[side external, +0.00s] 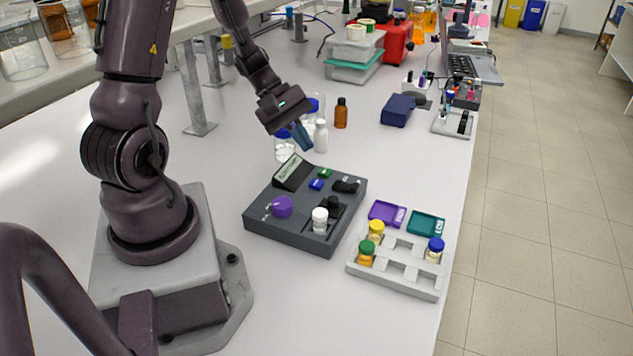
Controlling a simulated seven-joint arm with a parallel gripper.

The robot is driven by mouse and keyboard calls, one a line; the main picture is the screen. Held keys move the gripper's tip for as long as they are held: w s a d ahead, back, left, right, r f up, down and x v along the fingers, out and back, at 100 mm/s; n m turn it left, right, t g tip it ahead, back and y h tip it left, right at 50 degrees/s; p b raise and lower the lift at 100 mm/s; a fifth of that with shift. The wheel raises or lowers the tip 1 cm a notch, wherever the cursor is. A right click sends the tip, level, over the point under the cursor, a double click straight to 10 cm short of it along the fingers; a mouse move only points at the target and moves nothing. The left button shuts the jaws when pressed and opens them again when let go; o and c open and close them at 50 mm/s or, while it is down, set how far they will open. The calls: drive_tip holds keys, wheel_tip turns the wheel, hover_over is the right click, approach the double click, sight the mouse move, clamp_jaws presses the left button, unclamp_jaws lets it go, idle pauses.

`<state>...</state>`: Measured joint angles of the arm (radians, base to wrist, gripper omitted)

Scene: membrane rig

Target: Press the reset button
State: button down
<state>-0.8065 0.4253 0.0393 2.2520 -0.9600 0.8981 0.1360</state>
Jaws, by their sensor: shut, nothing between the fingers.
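A dark grey control box (290,240) sits on the white bench in front of my arm. On its top are a small green button (325,173), a small blue button (317,184), a black switch-like part (345,186), a purple knob (281,207) and a tilted display (292,172). No label is readable, so I cannot tell which part is the reset button. My gripper (304,147) is shut and empty. It hangs above and behind the box, apart from the buttons, and appears in front of the bottles in the picture.
A white-capped vial (320,220) and a black-topped part (334,205) stand at the box's front right. A pale rack (392,284) with capped vials and purple and teal trays is to the right. Bottles, including a brown one (341,113), stand behind. The bench's right edge is near the rack.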

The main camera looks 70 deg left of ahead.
sight(314, 183)
drive_tip(key=w+a+n+t, duration=0.2)
drive_tip(key=w, duration=0.1)
drive_tip(key=shift+w+a+f+y, duration=0.1)
drive_tip(key=shift+y, duration=0.2)
drive_tip(key=shift+f, duration=4.4)
drive_tip(key=shift+f, duration=0.1)
drive_tip(key=shift+f, duration=0.3)
drive_tip(key=shift+f, duration=0.45)
drive_tip(key=shift+r, duration=0.9)
